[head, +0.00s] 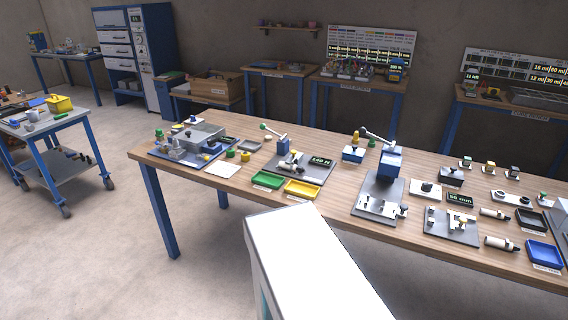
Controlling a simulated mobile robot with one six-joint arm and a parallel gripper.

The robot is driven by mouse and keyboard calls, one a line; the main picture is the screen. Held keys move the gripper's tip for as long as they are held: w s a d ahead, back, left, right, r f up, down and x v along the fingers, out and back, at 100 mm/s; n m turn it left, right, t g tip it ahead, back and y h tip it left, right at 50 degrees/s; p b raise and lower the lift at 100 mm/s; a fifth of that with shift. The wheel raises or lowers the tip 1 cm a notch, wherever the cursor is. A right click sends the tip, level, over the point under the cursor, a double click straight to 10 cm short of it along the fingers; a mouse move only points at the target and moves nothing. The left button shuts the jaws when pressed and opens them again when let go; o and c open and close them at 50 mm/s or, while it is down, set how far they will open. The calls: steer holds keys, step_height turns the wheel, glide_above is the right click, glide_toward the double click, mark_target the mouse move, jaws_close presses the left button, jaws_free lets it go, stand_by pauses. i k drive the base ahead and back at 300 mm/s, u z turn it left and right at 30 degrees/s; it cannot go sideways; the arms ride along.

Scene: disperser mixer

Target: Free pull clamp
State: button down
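No part is clearly recognisable as the pull clamp; I cannot tell which fixture on the long wooden workbench (225,195) carries it. A lever device (283,146) with a green knob stands on a grey plate with a small green-lit display (320,161). A blue press-like device (390,163) with a long lever stands on another grey plate to its right. A grey fixture (205,135) with small blocks sits at the bench's left end. The details are too small to tell whether any clamp is shut. My gripper is not in view.
A green tray (268,180) and a yellow tray (302,189) lie at the bench's front edge; a blue tray (545,253) lies at the right. A wheeled cart (60,170) stands at the left. Open floor lies before the bench's left end.

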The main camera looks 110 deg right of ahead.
mark_target(293, 157)
steer(key=z, duration=0.25)
steer(key=i, duration=0.25)
steer(key=u, duration=0.7)
steer(key=k, duration=0.15)
steer(key=z, duration=2.95)
steer(key=k, duration=0.15)
steer(key=z, duration=1.4)
